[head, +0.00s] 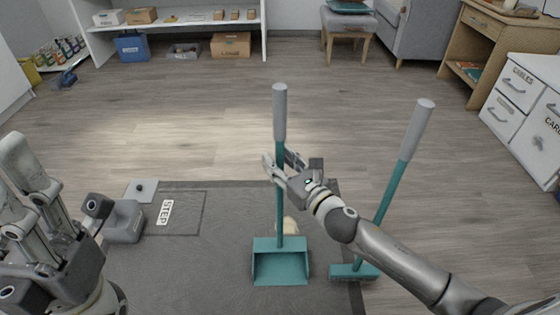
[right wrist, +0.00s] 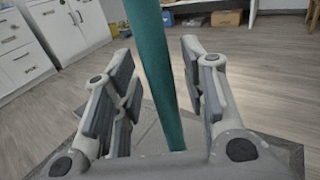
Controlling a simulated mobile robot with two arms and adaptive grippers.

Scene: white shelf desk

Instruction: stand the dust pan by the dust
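The teal dust pan (head: 280,268) stands upright on the dark mat, with its long handle and grey grip rising above it. A small beige heap (head: 291,226), perhaps the dust, shows just behind the pan, partly hidden by the handle and my right arm. My right gripper (head: 279,172) is at the handle's middle. In the right wrist view, the teal handle (right wrist: 160,70) passes between the spread fingers of the right gripper (right wrist: 160,95), with gaps on both sides. My left gripper (head: 22,175) is at the left edge, away from the pan; its finger gap is unclear.
A teal broom (head: 392,190) with a grey grip stands tilted right of the pan, partly behind my right arm. The dark mat (head: 200,275) carries a STEP label (head: 164,212) and a grey pedal-like device (head: 124,222). The wooden floor (head: 180,120) beyond is clear.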

